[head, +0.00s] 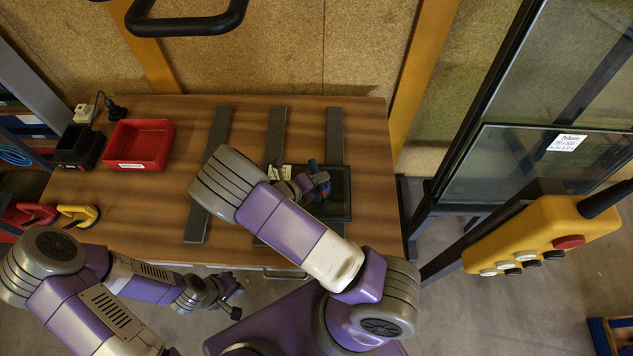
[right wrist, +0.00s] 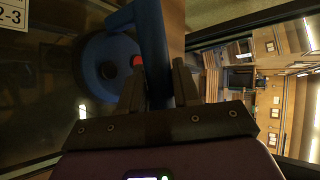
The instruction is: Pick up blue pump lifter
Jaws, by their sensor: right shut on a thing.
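The blue pump lifter (head: 318,172) stands over the dark glass pane (head: 338,207) at the right part of the wooden table, partly hidden by my right arm. In the right wrist view its blue handle (right wrist: 152,45) runs between the fingers, and its round blue cup (right wrist: 92,62) is to the left, over the dark glass. My right gripper (head: 306,184), also in the right wrist view (right wrist: 157,85), is shut on the handle. I cannot tell whether the cup is touching the glass. My left gripper (head: 232,298) is empty, its fingers apart, in front of the table.
Dark strips (head: 209,175) lie across the table (head: 160,215). A red bin (head: 139,144) and a black box (head: 80,147) stand at the back left. Yellow (head: 78,214) and red (head: 30,214) lifters are at the left.

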